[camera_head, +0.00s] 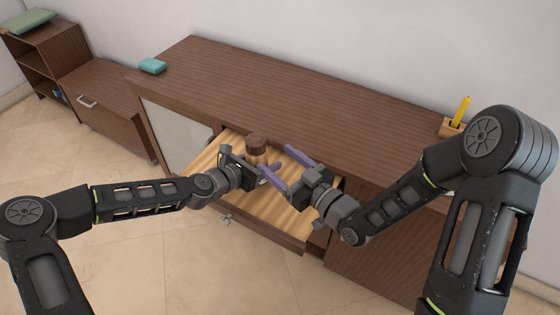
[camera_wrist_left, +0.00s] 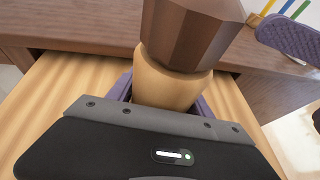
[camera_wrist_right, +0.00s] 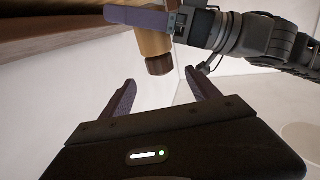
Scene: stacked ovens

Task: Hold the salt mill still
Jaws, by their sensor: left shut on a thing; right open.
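The salt mill (camera_head: 257,143) has a dark brown faceted top and a light wooden body. It stands out above the open drawer (camera_head: 292,219) in the head view. My left gripper (camera_head: 264,169) is shut around its light body, below the brown top. In the left wrist view the mill (camera_wrist_left: 175,88) fills the middle, and its lower part is hidden by the gripper. My right gripper (camera_head: 283,166) is open and empty, just right of the mill. In the right wrist view the mill (camera_wrist_right: 155,45) appears beyond the spread fingers (camera_wrist_right: 160,98), apart from them.
The brown cabinet top (camera_head: 270,85) runs behind the drawer. A teal block (camera_head: 152,65) lies at its left end, and a wooden holder (camera_head: 452,127) with a yellow item stands at its right. A shelf unit (camera_head: 48,52) is at far left. The middle of the cabinet top is clear.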

